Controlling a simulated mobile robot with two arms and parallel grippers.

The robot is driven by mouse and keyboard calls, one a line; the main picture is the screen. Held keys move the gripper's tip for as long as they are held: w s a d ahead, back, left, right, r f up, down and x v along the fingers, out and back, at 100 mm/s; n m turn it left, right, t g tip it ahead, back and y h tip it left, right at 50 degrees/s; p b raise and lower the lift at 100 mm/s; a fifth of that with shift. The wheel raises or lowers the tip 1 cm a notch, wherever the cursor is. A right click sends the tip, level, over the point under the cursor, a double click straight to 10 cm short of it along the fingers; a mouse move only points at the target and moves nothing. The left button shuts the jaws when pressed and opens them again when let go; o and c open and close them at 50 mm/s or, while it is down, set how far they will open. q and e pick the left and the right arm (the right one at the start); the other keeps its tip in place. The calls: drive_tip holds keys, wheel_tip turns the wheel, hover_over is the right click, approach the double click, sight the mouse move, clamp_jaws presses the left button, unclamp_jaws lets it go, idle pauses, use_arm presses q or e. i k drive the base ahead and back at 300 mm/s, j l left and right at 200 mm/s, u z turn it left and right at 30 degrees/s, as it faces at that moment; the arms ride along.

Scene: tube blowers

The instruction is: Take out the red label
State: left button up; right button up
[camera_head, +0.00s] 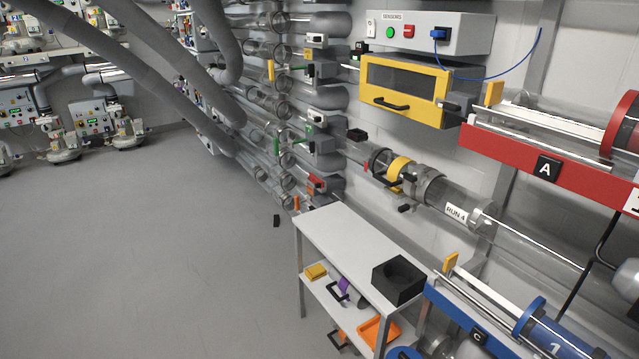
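A small red tab (366,166) sits at the left end of the clear horizontal tube marked RUN 4 (456,213), just left of a yellow ring (399,168). It is too small to tell whether this is the red label or how it is held. A red-fronted block (316,184) is on the wall tubing to its left. Similar slim tabs in yellow (271,70), green (276,147) and orange (297,203) stand by the stacked tubes. I make out neither of my grippers in this view.
A white two-level table (335,232) carries a black open box (399,280); its lower shelf holds several items. A red rail marked A (520,149), a blue rail (470,318) and a yellow-framed cabinet (405,90) crowd the right. The grey floor (150,250) at left is clear.

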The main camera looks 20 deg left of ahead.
sight(318, 184)
drive_tip(key=i+j+z, duration=0.25)
drive_tip(key=j, duration=0.4)
drive_tip(key=i+j+z, duration=0.15)
drive_tip(key=i+j, duration=0.15)
